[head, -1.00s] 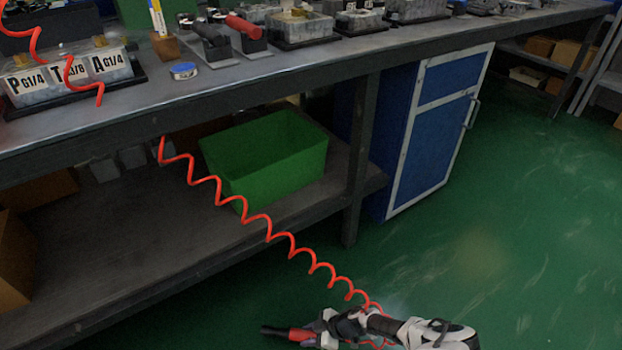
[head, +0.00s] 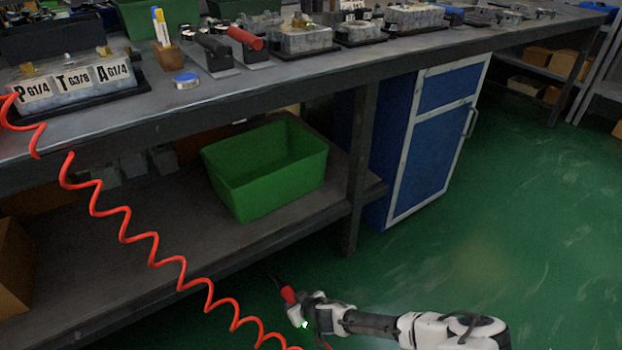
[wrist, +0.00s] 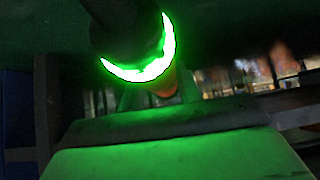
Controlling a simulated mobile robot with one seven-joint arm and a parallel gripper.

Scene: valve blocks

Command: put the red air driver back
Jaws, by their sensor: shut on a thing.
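My gripper (head: 303,308) is at the bottom of the head view, low in front of the bench. It is shut on the red air driver (head: 288,294), whose dark tip points up and left. A red coiled hose (head: 180,268) runs from the bench's left end down towards my gripper. In the wrist view a dark round body with a bright green crescent (wrist: 145,72) fills the top middle, with a little orange-red behind it. On the bench, two dark stands hold a black-handled tool (head: 212,45) and a red-handled tool (head: 245,38).
The bench's front edge (head: 290,86) lies above my gripper. A green bin (head: 265,190) stands on the lower shelf, left of a bench leg (head: 360,170). A labelled valve block (head: 75,84), blue-lidded tin (head: 186,80) and pen holder (head: 167,55) stand on top. Floor at right is clear.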

